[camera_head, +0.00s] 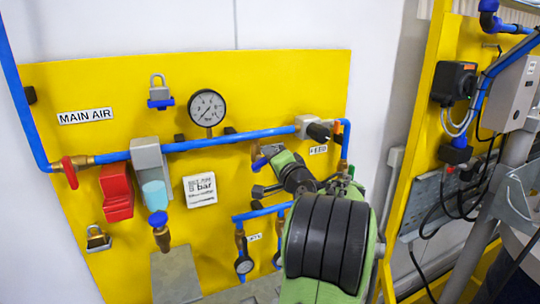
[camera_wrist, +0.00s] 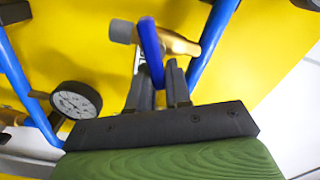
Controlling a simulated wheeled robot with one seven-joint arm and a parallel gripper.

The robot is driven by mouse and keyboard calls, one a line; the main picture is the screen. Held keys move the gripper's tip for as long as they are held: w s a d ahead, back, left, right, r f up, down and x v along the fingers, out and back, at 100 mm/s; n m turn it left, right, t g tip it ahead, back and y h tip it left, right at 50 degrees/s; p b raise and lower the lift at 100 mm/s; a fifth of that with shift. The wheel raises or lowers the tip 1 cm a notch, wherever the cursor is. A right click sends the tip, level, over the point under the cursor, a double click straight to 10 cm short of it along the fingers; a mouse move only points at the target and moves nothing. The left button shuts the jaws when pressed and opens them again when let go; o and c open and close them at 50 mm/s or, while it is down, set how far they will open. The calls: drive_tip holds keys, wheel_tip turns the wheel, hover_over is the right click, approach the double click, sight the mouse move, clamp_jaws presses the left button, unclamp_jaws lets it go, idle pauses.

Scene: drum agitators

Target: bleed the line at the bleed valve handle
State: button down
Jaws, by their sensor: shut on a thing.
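The bleed valve handle (camera_wrist: 150,50) is a blue lever on a brass valve body (camera_wrist: 178,43) with a grey end piece, in front of the yellow panel. My gripper (camera_wrist: 162,78) is shut on the lower part of the blue lever, its dark fingertips on either side. In the head view the blue lever (camera_head: 259,163) just shows at the left of my gripper (camera_head: 268,156). My green and black arm hides much of the panel's lower right and most of the valve body there.
Blue pipes (camera_head: 220,142) cross the yellow panel (camera_head: 110,85). A second yellow frame (camera_head: 410,170) with cables stands at right.

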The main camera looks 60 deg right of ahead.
drive_tip(key=m, duration=0.2)
drive_tip(key=f+m, duration=0.1)
drive_tip(key=m, duration=0.1)
drive_tip(key=shift+d+f+m+p, duration=0.1)
drive_tip(key=shift+f+m+p, duration=0.05)
drive_tip(key=shift+m+p, duration=0.25)
drive_tip(key=shift+f, duration=0.1)
drive_tip(key=c, duration=1.1)
unclamp_jaws()
drive_tip(key=shift+c, duration=0.2)
drive_tip(key=shift+s, duration=0.15)
drive_tip(key=b+v, duration=0.5)
drive_tip(key=v, duration=1)
drive_tip(key=shift+s+a, duration=0.2)
drive_tip(key=shift+s, duration=0.05)
